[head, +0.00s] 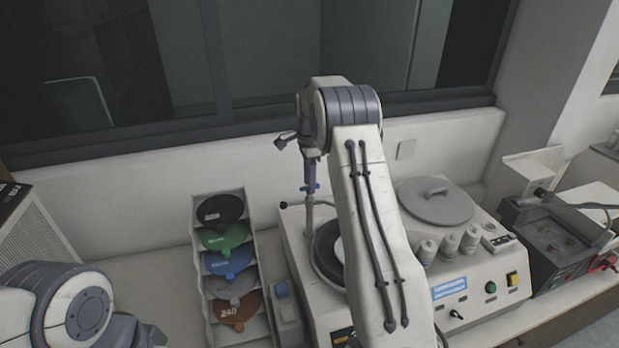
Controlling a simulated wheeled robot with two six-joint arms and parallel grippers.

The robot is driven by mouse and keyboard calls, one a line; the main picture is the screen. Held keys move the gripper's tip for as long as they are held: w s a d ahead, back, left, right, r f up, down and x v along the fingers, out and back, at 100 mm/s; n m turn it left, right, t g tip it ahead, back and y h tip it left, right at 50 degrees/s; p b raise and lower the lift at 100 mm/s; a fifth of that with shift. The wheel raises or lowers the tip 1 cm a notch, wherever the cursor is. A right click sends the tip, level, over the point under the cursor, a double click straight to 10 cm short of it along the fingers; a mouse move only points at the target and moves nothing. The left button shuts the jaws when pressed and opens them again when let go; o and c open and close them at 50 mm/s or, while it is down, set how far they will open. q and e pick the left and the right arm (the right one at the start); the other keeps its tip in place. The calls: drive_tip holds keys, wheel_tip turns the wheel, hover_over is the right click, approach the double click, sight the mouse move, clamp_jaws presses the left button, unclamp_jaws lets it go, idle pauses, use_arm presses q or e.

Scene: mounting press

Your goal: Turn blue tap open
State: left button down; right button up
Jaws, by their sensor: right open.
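The blue tap (311,187) is a small blue handle on a thin upright grey pipe at the back left of the mounting press (330,318). My right gripper (298,152) is at the end of the arm that crosses the middle of the view. It is open, just above the tap, and looks empty. Its fingers are small and dark here, and I cannot tell whether one touches the tap. My right forearm hides part of the press. My left arm shows at the lower left, with its gripper out of view.
A rack (263,285) of coloured discs stands left of the press. A round grey lid (436,203), several small bottles (449,243) and buttons (491,287) are on the press's right side. An open device (552,240) stands farther right. A wall and window are close behind.

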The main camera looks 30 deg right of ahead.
drive_tip(key=shift+f, duration=0.1)
drive_tip(key=shift+c, duration=0.3)
clamp_jaws()
drive_tip(key=shift+n, duration=0.3)
drive_tip(key=n, duration=0.3)
drive_tip(key=shift+n, duration=0.4)
drive_tip(key=n, duration=0.9)
drive_tip(key=shift+n, duration=2.2)
